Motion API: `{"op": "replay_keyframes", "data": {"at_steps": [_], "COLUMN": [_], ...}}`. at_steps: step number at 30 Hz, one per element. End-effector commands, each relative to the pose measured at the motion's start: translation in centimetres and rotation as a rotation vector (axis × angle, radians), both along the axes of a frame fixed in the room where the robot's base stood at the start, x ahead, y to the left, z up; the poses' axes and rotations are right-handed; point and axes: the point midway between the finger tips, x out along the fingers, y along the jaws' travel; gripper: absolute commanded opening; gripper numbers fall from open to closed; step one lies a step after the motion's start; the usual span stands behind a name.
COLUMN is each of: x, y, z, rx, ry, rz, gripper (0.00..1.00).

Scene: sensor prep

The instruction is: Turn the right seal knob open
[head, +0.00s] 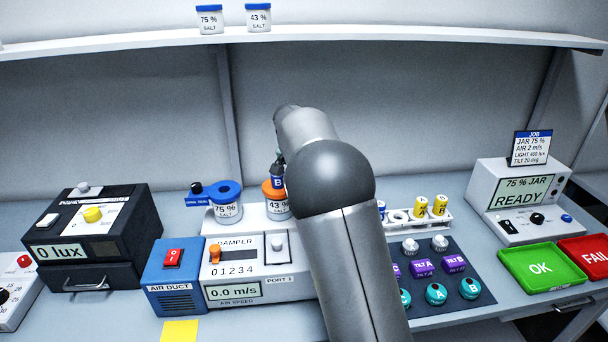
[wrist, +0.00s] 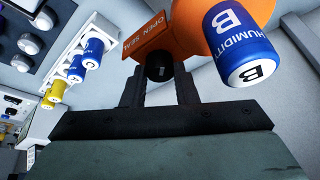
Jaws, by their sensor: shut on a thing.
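The right seal is an orange cap (head: 270,188) on the 43 % jar (head: 278,208), partly hidden behind my arm in the head view. In the wrist view the orange seal (wrist: 186,22) has a tab reading OPEN SEAL (wrist: 155,33) and a dark knob (wrist: 158,66). My gripper (wrist: 161,84) is shut on this knob, with one finger on each side. The knob's turn angle cannot be told. A blue and white humidity probe B (wrist: 237,42) stands in the seal. The head view hides my gripper behind my arm.
Close left is the 75 % jar (head: 228,212) with a blue seal (head: 228,188) and black knob. The damper box (head: 250,288) stands in front. A rack of probes (head: 420,218) is to the right. A shelf (head: 330,42) runs above.

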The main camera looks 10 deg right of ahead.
Motion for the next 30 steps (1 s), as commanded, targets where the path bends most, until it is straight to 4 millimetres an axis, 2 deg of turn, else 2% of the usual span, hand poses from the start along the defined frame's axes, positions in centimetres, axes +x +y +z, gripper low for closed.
{"op": "replay_keyframes", "data": {"at_steps": [1, 3, 11, 16, 20, 30], "x": [0.0, 0.0, 0.0, -0.3, -1.1, -3.8], "y": [0.0, 0.0, 0.0, 0.3, 0.8, 2.6], "z": [0.1, 0.1, 0.1, 1.2, 3.4, 11.1], "rx": [0.000, 0.001, 0.001, 0.001, 0.001, 0.001], "ry": [-0.003, -0.002, -0.001, -0.003, -0.006, -0.006], "rz": [0.000, 0.000, 0.000, 0.001, 0.003, 0.002], "gripper": [0.32, 0.48, 0.48, 0.48, 0.48, 0.48]}}
